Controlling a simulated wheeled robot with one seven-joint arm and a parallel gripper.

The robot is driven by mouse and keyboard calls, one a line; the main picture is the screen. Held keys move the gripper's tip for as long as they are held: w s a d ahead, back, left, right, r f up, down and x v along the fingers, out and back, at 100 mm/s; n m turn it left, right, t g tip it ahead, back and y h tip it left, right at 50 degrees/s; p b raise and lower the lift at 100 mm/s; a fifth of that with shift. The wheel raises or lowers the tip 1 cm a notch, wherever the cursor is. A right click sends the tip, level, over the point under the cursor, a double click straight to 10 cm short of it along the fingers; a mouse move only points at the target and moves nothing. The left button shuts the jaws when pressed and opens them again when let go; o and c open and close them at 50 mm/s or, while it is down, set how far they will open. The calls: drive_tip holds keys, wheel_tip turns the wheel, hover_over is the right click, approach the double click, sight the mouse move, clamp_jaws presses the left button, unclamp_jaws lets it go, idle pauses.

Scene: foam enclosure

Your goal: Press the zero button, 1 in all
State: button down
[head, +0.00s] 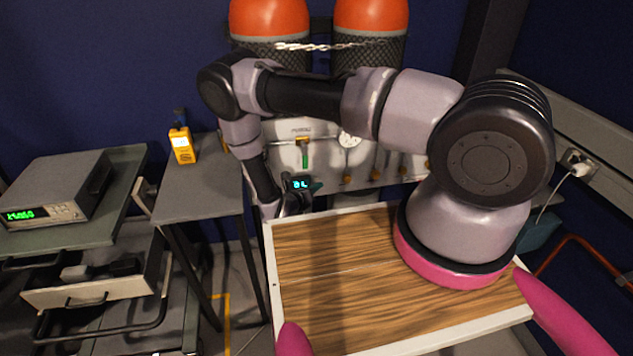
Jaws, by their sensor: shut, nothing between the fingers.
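I cannot make out a zero button in the head view. A small dark device with a lit cyan display (300,184) reads something like "0L", below the pale panel. My gripper (284,207) is at the end of my arm, just below and left of that display. It looks shut and empty; its fingertips are small and dark, and I cannot tell whether they touch the device. A yellow handheld meter (181,146) stands on the grey side table. A grey bench instrument (57,188) with a green lit readout sits on the cart at left.
A wood-topped surface with a white rim (395,345) lies in front, under my arm. The grey side table (199,195) stands left of my gripper. Two orange-topped cylinders (270,18) stand behind a chain. A pale panel (325,140) with valves is in front of them.

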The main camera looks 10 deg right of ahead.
drive_tip(key=shift+s, duration=0.1)
drive_tip(key=s, duration=0.4)
drive_tip(key=shift+s, duration=0.4)
idle(0.8)
drive_tip(key=d+r+m+g, duration=0.25)
drive_tip(key=r+m, duration=0.35)
drive_tip(key=r, duration=0.5)
drive_tip(key=d+r+m+g, duration=0.2)
drive_tip(key=r+m+g, duration=0.2)
drive_tip(key=r+m, duration=0.45)
drive_tip(key=d+r+m+g, duration=0.25)
drive_tip(key=r+m, duration=0.25)
drive_tip(key=r, duration=0.8)
drive_tip(key=s+r+m+t+y, duration=0.2)
drive_tip(key=s+r+m+y, duration=0.2)
drive_tip(key=r, duration=0.5)
drive_tip(key=s+r+m+t+y, duration=0.1)
drive_tip(key=s+r+m+y, duration=0.3)
drive_tip(key=s+r+m, duration=0.3)
drive_tip(key=s+r+m+t+y, duration=0.2)
drive_tip(key=s+r+m+y, duration=0.2)
drive_tip(key=s+r, duration=0.5)
wheel_tip(320, 180, up, 4)
drive_tip(key=shift+s+a+f+m+t, duration=0.15)
drive_tip(key=shift+m+t, duration=0.15)
drive_tip(key=shift+m, duration=0.95)
